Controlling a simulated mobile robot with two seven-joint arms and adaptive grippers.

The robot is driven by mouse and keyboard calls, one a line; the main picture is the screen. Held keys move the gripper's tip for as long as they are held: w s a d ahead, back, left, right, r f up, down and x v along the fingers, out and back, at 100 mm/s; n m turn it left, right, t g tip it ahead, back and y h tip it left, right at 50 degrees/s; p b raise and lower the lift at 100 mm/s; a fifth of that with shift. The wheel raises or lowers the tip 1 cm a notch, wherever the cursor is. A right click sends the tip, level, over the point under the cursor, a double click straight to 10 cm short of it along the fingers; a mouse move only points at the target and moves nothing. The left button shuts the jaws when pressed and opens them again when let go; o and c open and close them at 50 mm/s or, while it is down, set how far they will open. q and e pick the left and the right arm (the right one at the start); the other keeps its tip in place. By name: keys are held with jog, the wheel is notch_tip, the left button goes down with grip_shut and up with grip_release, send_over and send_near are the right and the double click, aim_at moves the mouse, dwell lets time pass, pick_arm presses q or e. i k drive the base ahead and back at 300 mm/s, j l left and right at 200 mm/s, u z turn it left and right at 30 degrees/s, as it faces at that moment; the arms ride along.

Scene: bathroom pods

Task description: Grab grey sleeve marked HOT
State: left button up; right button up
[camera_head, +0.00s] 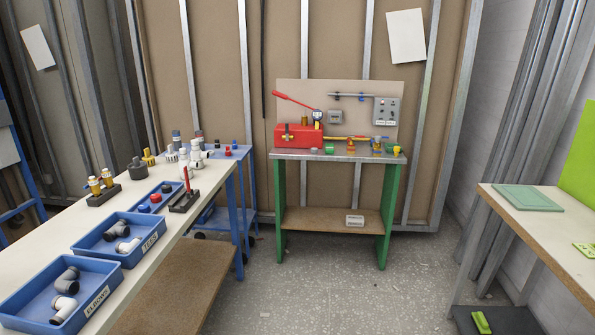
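I cannot read the word HOT on anything, so I cannot tell which thing is the grey sleeve. Grey pieces show on the left workbench (165,222): a dark grey fitting (137,168) stands near its back, and grey elbows (68,279) lie in the blue ELBOWS bin (18,318). A small grey cylinder (176,137) stands among fittings toward the far end. Neither of my grippers is in view.
A blue TEES bin (128,259) sits on the left bench. A green-legged bench (340,155) at the back holds a red pump box (299,135). A wooden bench (530,223) with a green mat (527,198) is at right. The speckled floor (320,290) between is mostly clear.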

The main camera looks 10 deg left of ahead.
aim_at(199, 135)
jog(key=i+u, duration=0.15)
jog(key=i, duration=0.3)
jog(key=i+l+u, duration=0.15)
jog(key=i, duration=0.3)
jog(key=i+l+u, duration=0.2)
jog(key=i, duration=0.25)
jog(key=i+l+u, duration=0.2)
jog(key=i+u, duration=0.2)
jog(key=i+l+u, duration=0.65)
jog(key=i+l, duration=0.15)
jog(key=l, duration=0.2)
